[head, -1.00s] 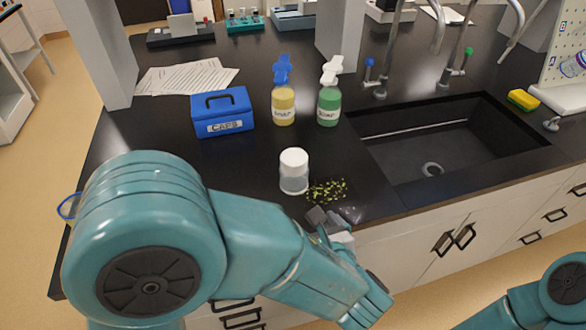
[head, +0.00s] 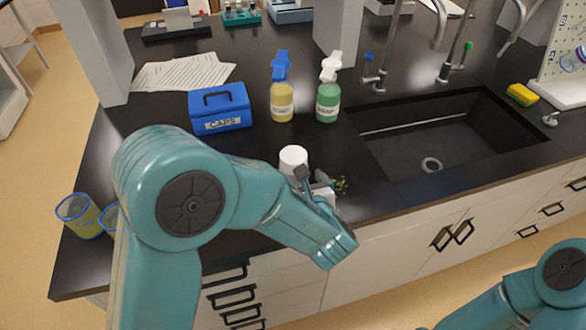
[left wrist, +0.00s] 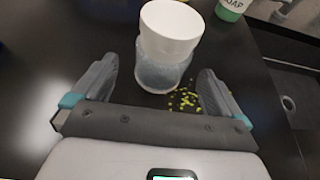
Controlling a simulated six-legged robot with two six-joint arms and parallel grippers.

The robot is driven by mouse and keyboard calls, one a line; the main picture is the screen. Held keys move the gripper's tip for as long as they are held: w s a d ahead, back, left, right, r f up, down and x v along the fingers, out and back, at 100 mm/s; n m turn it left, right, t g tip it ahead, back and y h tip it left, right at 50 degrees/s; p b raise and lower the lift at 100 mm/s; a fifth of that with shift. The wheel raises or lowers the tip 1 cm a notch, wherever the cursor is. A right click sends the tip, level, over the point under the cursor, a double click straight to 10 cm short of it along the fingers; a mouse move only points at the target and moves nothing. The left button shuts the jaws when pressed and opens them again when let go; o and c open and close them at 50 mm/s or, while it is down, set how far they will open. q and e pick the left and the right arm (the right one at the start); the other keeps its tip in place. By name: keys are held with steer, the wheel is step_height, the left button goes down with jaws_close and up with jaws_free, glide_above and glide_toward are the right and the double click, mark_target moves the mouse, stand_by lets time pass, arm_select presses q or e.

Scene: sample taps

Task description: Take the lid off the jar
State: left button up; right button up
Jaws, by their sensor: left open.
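The jar (left wrist: 160,76) is clear and stands upright on the black counter. Its white lid (left wrist: 172,28) is on top, and the lid also shows in the head view (head: 293,157). My left gripper (head: 312,174) is open at the jar's near side. In the left wrist view, the left gripper's two fingers (left wrist: 155,82) stand apart, one on each side of the jar, with no clear contact. In the head view the gripper hides most of the jar's body. My right gripper is out of view; only part of the right arm shows at the lower right.
Green bits (head: 341,186) lie on the counter right of the jar. A blue CAPS box (head: 221,124), a yellow bottle (head: 282,101) and a green bottle (head: 328,102) stand behind. The sink (head: 430,130) is to the right. Cups (head: 82,217) stand at the left edge.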

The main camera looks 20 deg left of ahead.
arm_select(q)
steer(key=p+x, duration=0.1)
steer(key=x, duration=0.3)
steer(key=shift+w+r, duration=0.1)
steer(key=shift+w, duration=0.25)
steer(key=shift+w+a, duration=0.25)
steer(key=shift+a, duration=0.05)
steer(key=shift+s, duration=0.1)
steer(key=shift+d, duration=0.1)
steer(key=c, duration=1)
steer(key=shift+c, duration=0.5)
steer(key=shift+r, duration=0.25)
step_height(320, 180, up, 19)
steer(key=p, duration=0.1)
